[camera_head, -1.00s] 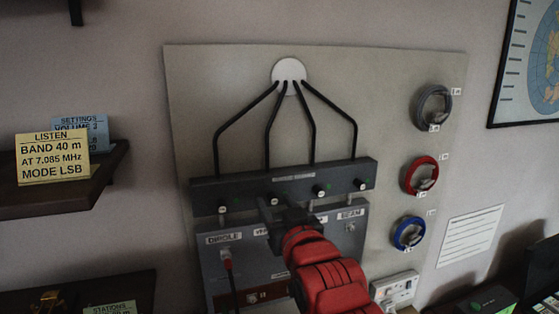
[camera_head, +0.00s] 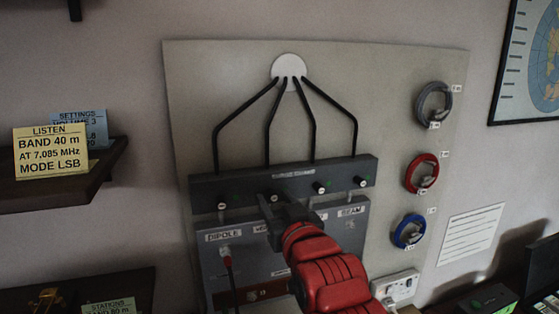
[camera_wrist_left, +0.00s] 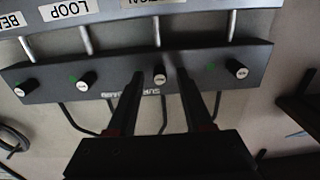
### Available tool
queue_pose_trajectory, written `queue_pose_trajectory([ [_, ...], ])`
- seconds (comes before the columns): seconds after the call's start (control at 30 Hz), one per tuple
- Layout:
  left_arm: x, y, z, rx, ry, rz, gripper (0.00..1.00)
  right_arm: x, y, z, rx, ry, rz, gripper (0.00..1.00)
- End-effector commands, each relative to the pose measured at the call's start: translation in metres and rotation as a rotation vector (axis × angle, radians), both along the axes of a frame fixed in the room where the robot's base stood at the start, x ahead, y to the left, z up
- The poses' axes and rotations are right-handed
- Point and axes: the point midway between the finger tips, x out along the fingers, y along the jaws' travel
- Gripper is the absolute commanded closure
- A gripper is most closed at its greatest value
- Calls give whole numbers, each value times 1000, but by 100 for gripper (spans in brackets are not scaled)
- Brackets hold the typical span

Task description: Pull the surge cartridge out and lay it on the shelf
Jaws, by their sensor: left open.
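A dark grey surge bar (camera_head: 295,177) is mounted on the wall panel, with a row of white-capped cartridges in its face. My left gripper (camera_head: 266,200) is at the second cartridge from the left in the head view and partly covers the bar there. In the left wrist view, which looks upside down, the open fingers (camera_wrist_left: 160,78) stand on either side of a white-capped cartridge (camera_wrist_left: 159,72), with gaps visible. That cartridge sits in the bar. A dark wooden shelf (camera_head: 60,203) is at the left. My right gripper is not in view.
Black cables run from the bar up to a white disc (camera_head: 289,66). Below the bar is a labelled grey box (camera_head: 225,285) with a red plug (camera_head: 226,262). Yellow (camera_head: 50,152) and blue (camera_head: 85,125) cards stand on the shelf. Coiled cables hang at the right.

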Motion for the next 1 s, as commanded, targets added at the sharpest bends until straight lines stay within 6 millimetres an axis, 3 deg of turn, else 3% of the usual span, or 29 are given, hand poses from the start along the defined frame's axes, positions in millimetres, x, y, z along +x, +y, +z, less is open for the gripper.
queue_pose_trajectory([
  [0.93, 0, 0, 0, 0, 1, 0, 49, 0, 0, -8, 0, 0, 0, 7],
  [1.0, 0, 0, 0, 0, 1, 0, 61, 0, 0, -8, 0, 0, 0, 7],
])
